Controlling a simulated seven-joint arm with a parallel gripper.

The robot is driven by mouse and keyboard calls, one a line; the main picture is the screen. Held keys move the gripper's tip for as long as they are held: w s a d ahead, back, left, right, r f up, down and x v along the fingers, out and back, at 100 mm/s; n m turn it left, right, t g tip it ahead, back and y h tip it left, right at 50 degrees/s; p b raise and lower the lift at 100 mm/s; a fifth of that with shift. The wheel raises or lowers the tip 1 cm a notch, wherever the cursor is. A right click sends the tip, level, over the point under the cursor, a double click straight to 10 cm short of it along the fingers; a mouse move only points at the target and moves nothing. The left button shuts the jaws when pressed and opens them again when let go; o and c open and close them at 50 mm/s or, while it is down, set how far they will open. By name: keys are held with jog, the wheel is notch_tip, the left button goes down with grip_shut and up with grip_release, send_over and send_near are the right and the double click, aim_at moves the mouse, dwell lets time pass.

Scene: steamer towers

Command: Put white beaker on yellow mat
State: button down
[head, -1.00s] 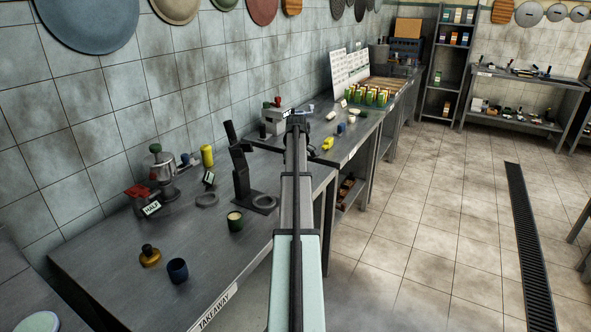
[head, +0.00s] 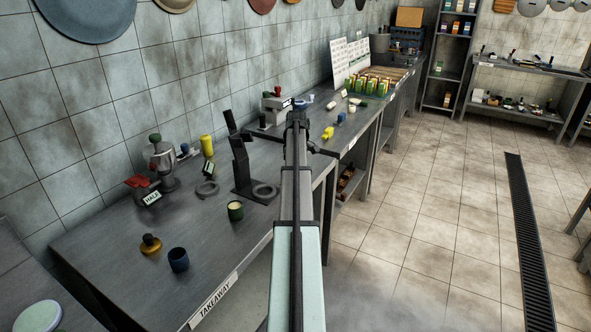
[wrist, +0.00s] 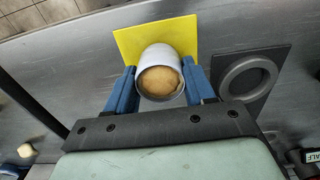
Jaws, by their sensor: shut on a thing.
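In the wrist view my gripper (wrist: 160,88) has its blue fingers shut on the white beaker (wrist: 159,54), one on each side. Brown contents show in the beaker's round mouth. The yellow mat (wrist: 128,37) lies behind the beaker on the steel counter, and the beaker overlaps its middle and near part in this view. I cannot tell whether the beaker touches the mat or hangs above it. In the head view my own arm runs up the middle and hides the fingers, beaker and mat.
A dark plate with a grey ring (wrist: 247,78) is right of the mat. The counter's front left is mostly clear.

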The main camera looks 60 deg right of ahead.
jog(key=shift+f, duration=0.35)
jog(key=shift+c, duration=1.6)
grip_release()
notch_tip(320, 180, up, 14)
jog(key=shift+s+f, duration=0.1)
